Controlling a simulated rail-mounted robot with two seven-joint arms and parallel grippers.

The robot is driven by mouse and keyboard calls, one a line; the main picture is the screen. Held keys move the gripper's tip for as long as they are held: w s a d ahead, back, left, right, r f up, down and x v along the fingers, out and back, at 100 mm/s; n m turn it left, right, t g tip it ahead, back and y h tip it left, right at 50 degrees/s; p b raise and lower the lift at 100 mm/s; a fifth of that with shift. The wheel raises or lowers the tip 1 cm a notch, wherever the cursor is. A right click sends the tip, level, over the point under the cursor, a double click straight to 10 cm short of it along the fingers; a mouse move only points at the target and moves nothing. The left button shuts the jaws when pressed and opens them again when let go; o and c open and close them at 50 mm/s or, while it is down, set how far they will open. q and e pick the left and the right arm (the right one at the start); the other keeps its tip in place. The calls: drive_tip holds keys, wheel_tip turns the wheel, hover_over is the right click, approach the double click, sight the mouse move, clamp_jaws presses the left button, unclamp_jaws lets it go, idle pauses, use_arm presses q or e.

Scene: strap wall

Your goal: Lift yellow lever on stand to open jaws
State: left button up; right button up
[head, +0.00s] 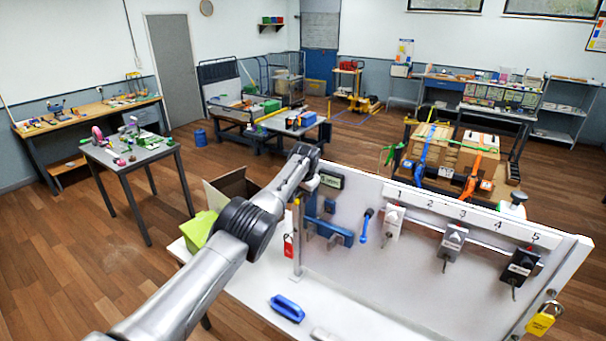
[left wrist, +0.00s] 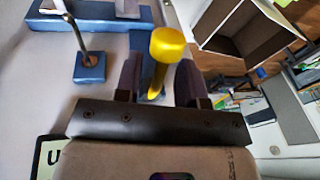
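The yellow lever (left wrist: 167,46) shows in the left wrist view as a round knob on a short yellow stem. The stem lies in the gap between the two dark fingers of my left gripper (left wrist: 158,84). The fingers are apart, and I see no clear contact with the stem. In the head view my left gripper (head: 308,170) is above the left end of the white panel, near the top of a thin upright post (head: 297,240). The arm hides part of this area, and the jaws cannot be made out. My right gripper is not in view.
A red padlock (head: 288,246) hangs by the post. An open cardboard box (head: 232,187) stands behind the arm.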

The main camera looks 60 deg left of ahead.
use_arm(q)
drive_tip(key=p+v, duration=0.2)
drive_tip(key=shift+r, duration=0.35)
drive_tip(key=b+v, duration=0.2)
drive_tip(key=v, duration=0.8)
drive_tip(key=shift+d, duration=0.2)
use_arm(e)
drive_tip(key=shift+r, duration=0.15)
use_arm(q)
drive_tip(key=shift+s+r, duration=0.1)
